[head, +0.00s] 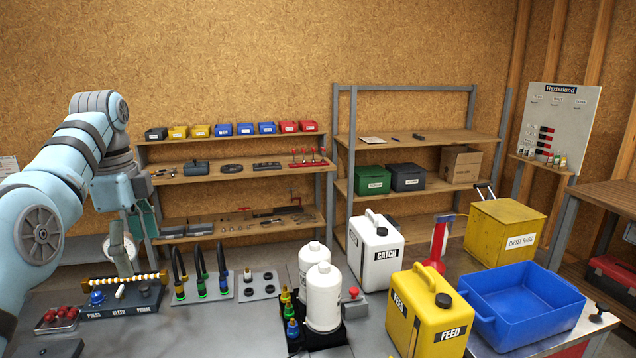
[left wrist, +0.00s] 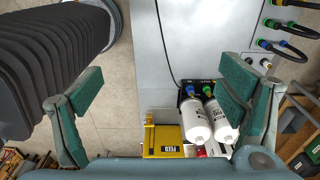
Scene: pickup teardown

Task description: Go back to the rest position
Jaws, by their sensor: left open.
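My left gripper (head: 132,228) is at the left of the head view, above the back of the bench by the black PRESS BLEED PRIME panel (head: 122,303). In the left wrist view its two green-padded fingers (left wrist: 160,92) are spread wide with nothing between them. Below it that view shows a pale grey surface, two white bottles (left wrist: 196,122) and the yellow FEED can (left wrist: 168,138). My right gripper is in neither view.
The bench holds white bottles (head: 323,298), a white CATCH can (head: 375,252), the yellow FEED can (head: 427,318) and a blue bin (head: 520,305). Upright black hoses (head: 200,280) stand right of the panel. Shelves (head: 235,175) line the back wall.

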